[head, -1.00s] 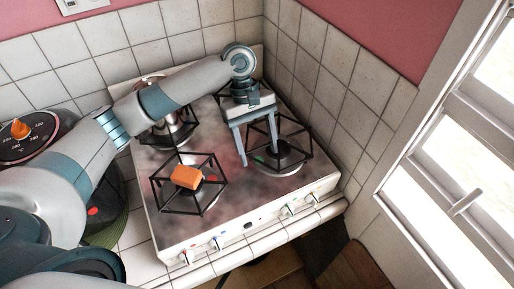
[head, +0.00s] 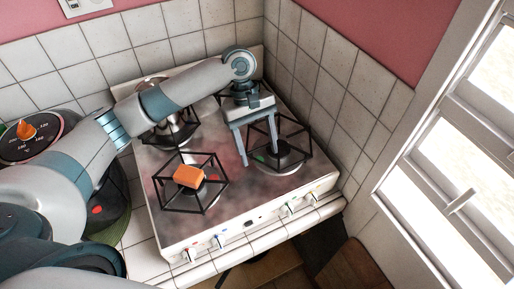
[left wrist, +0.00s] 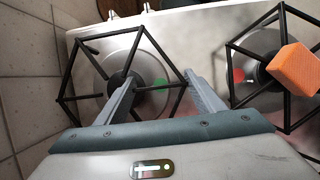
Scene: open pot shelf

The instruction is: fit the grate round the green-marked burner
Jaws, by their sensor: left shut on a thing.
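The black wire grate (head: 306,141) is at the front right burner of the stove, and it also shows in the left wrist view (left wrist: 68,72). The burner (head: 283,160) has a green mark (head: 260,157) beside its dark cap; the mark also shows in the left wrist view (left wrist: 160,84). The grate's frame surrounds the burner's cap in both views, a little off centre in the wrist view. Whether its feet rest on the stove top, I cannot tell. My left gripper (head: 259,152) points down, shut on the grate, with fingers on its near side. My right gripper is out of view.
An orange block (head: 189,176) sits on another grate (head: 166,188) at the front left burner, which has a red mark. A metal pot (head: 177,124) stands at the back left. Tiled walls close off the back and right. The stove's front edge has several knobs.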

